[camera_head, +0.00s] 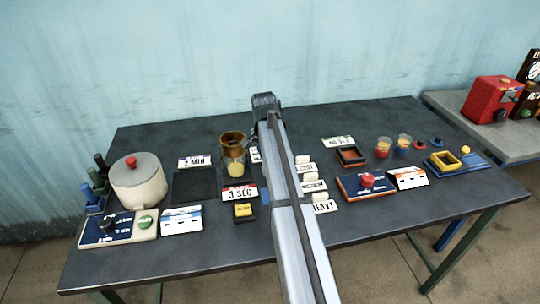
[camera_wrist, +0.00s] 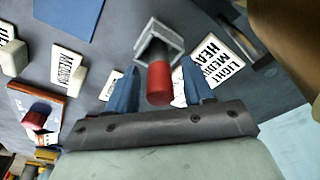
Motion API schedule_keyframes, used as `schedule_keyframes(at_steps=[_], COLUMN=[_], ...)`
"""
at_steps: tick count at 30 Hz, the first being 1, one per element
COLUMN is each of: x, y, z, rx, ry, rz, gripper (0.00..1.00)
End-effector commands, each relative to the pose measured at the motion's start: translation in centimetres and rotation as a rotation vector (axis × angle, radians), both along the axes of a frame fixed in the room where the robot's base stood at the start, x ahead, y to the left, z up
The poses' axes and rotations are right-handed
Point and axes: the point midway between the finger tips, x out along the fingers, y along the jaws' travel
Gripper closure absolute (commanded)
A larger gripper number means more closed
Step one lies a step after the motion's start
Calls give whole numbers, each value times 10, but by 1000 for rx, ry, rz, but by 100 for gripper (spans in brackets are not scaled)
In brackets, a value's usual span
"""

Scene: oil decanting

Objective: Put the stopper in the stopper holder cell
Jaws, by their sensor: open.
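A red stopper (camera_wrist: 158,84) stands in a grey square-walled cell (camera_wrist: 150,46) in the wrist view, its red end toward me. My gripper (camera_wrist: 159,72) is open, with one blue finger on each side of the stopper. A gap shows beside the stopper, so the fingers do not appear to grip it. How deep the stopper sits in the cell cannot be told. In the head view my arm hides the stopper, the cell and the fingertips.
A brown vessel (camera_head: 232,139) stands close left of my arm above a glass (camera_head: 236,168); its brown side fills the wrist view's upper right corner. A white pot (camera_head: 138,185) stands farther left. Labels, white blocks and a red-knobbed blue panel (camera_head: 352,190) lie to the right.

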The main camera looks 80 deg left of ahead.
Motion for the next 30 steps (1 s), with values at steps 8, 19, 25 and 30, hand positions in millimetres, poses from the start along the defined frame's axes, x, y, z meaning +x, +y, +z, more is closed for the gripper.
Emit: schedule_keyframes(at_steps=[8,19,25,30], x=[-5,-11,-12,-12], y=[-4,-10,-12,-12], z=[47,103,113,114], rx=[3,1,0,0], ry=[0,0,0,0], rz=[0,0,0,0], gripper=[48,48,48,48])
